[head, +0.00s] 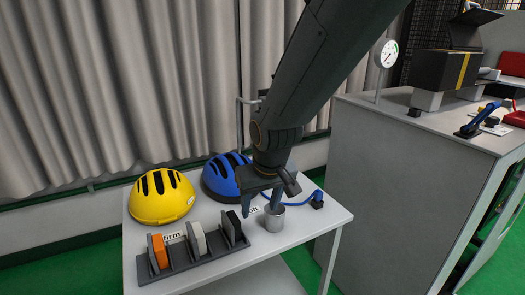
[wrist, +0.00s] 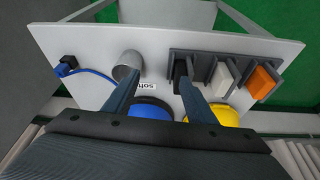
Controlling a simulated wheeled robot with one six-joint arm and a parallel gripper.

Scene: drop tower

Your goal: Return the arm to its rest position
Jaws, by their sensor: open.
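My gripper (head: 260,207) hangs at the end of my arm, pointing down over the small white table (head: 296,236). It is open, with nothing between its fingers. It also shows in the wrist view (wrist: 157,70), where one finger overlaps the metal cup (wrist: 126,64) and the other overlaps the black block (wrist: 180,75). In the head view the cup (head: 274,220) stands by the right finger; I cannot tell whether they touch.
A yellow helmet (head: 160,198) and a blue helmet (head: 217,181) sit at the table's back. A dark rack (head: 187,267) holds orange, white and black blocks in front. A blue cable (head: 298,203) lies right. A grey cabinet (head: 400,180) with a gauge (head: 387,54) stands beyond.

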